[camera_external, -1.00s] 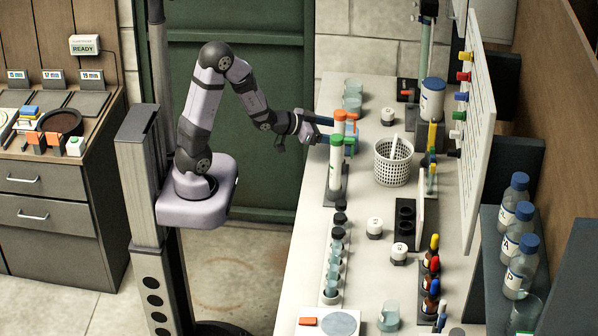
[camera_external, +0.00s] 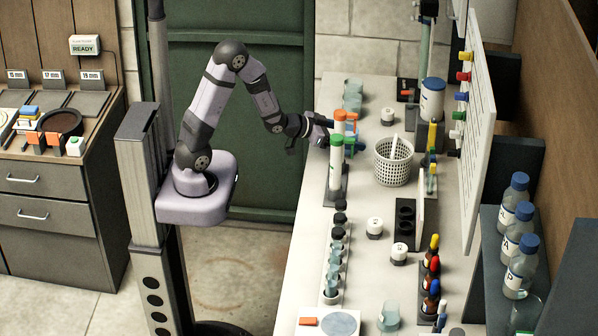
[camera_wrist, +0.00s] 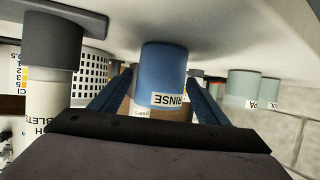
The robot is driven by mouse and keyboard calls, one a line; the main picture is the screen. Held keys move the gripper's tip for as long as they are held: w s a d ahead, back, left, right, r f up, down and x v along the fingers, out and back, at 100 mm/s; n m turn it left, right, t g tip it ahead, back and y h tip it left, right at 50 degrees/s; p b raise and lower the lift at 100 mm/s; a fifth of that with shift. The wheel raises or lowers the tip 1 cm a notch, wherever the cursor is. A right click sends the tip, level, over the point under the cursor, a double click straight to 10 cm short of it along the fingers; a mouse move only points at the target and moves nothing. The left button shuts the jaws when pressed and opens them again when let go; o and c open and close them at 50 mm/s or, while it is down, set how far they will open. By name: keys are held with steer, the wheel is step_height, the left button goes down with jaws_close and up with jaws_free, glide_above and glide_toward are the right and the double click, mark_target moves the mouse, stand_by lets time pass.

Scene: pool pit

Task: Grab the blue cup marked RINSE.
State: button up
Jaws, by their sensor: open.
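The blue cup marked RINSE (camera_wrist: 163,72) is in the middle of the wrist view, its label facing the camera. My gripper (camera_wrist: 160,98) is open, with one blue finger on each side of the cup in that picture. I cannot tell whether either finger touches it. The cup cannot be made out clearly there, as the tubes and gripper cover that spot.
A white perforated basket (camera_external: 393,165) is to the right. Pale cups (camera_wrist: 243,86) show right of the blue cup.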

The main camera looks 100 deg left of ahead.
steer(key=shift+x, duration=1.55)
steer(key=shift+r, duration=0.1)
steer(key=c, duration=1.2)
steer(key=shift+r, duration=0.1)
step_height(320, 180, up, 18)
steer(key=p, duration=0.3)
steer(key=shift+p, duration=0.3)
